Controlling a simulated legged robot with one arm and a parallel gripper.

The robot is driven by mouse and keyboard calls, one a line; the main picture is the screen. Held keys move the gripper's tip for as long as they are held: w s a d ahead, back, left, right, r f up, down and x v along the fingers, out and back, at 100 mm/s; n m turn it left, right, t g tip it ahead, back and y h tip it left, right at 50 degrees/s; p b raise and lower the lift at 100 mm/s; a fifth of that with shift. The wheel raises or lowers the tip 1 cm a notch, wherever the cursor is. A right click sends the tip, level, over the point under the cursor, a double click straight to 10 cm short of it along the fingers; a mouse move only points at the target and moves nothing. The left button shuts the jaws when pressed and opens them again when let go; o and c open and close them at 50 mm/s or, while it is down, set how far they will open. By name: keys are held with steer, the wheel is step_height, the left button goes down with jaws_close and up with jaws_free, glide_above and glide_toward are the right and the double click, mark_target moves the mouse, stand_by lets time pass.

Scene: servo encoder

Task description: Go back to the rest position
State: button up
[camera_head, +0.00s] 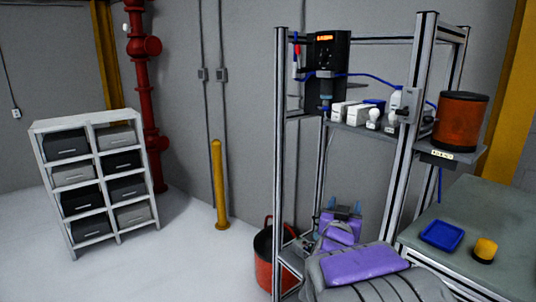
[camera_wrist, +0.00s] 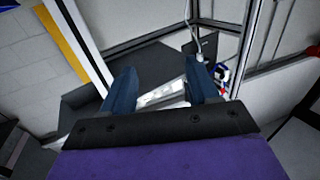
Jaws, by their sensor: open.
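My gripper (camera_head: 344,206) is low in front of the metal frame in the head view, at the end of my purple and grey arm. Its two dark blue fingers point away from my body. In the wrist view my gripper (camera_wrist: 161,78) shows its fingers spread apart. A pale metallic piece shows between and beyond the fingers; I cannot tell how far off it is. I see nothing held.
The aluminium frame (camera_head: 424,75) stands close around my arm, its shelf (camera_head: 358,132) carrying several small items. A red bucket (camera_head: 268,262) stands left of my arm. A green-grey table (camera_head: 490,215) with a blue tray (camera_head: 442,235) is on the right.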

steer(key=s+a+f+n+g+y+b, duration=0.1)
steer(key=s+a+f+n+g+y, duration=0.1)
steer(key=s+a+f+g+y, duration=0.45)
steer(key=s+a+f+n+g+y+b, duration=0.1)
steer(key=s+a+f+g, duration=0.15)
steer(key=s+f, duration=0.8)
steer(key=s+d+f+n+g+b, duration=0.1)
steer(key=s+g, duration=0.8)
steer(key=s, duration=2.1)
steer(key=shift+s+d+f+g+h, duration=0.2)
steer(key=shift+d+f+g+h, duration=0.2)
steer(key=shift+d, duration=0.35)
steer(key=shift+c, duration=0.2)
